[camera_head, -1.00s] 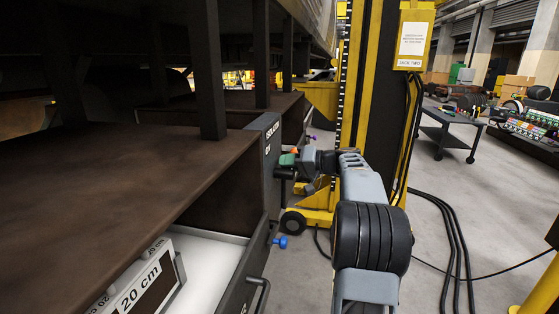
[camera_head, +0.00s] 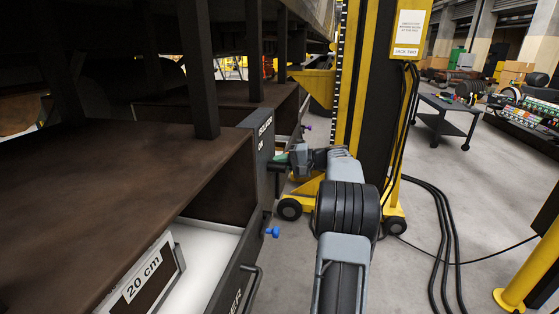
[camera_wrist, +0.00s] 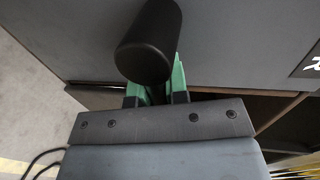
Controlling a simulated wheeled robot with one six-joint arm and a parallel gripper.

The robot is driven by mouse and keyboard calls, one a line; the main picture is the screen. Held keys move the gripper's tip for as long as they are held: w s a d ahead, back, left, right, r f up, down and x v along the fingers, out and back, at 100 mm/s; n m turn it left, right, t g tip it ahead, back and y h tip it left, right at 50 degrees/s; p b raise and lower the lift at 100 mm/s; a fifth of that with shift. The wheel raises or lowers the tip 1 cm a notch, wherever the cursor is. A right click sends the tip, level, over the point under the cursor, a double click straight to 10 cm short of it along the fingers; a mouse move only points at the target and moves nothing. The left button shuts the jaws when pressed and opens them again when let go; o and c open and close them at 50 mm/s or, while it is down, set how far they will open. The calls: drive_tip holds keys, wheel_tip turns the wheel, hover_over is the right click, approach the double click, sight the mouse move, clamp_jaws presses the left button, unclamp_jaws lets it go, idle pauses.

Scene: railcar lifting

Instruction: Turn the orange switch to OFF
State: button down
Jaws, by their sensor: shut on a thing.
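My gripper (camera_head: 281,159), with green fingers, is at the dark side panel (camera_head: 262,148) lettered "ISOLATOR" and "ON". In the wrist view my gripper (camera_wrist: 158,92) has its fingertips close to the panel, behind a black cylinder (camera_wrist: 150,42) that sticks out from it. This black cylinder also shows in the head view (camera_head: 275,167), just below the fingers. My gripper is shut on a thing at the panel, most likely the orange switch. No orange shows now, as the fingers and the cylinder cover that spot.
A yellow jack (camera_head: 352,95) stands just behind my arm. Cables (camera_head: 440,215) lie on the floor at right.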

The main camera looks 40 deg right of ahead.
drive_tip(key=shift+d+r, duration=0.2)
drive_tip(key=shift+r, duration=0.1)
drive_tip(key=c, duration=1.5)
unclamp_jaws()
drive_tip(key=o, duration=0.4)
drive_tip(key=shift+w+d+f, duration=0.15)
drive_tip(key=shift+d+f, duration=0.05)
drive_tip(key=shift+f, duration=0.1)
drive_tip(key=shift+s+d, duration=0.25)
drive_tip(key=shift+s, duration=0.15)
drive_tip(key=b+v, duration=0.2)
drive_tip(key=v, duration=1)
drive_tip(key=shift+s+d+r+b, duration=0.1)
drive_tip(key=shift+s+d+b, duration=0.2)
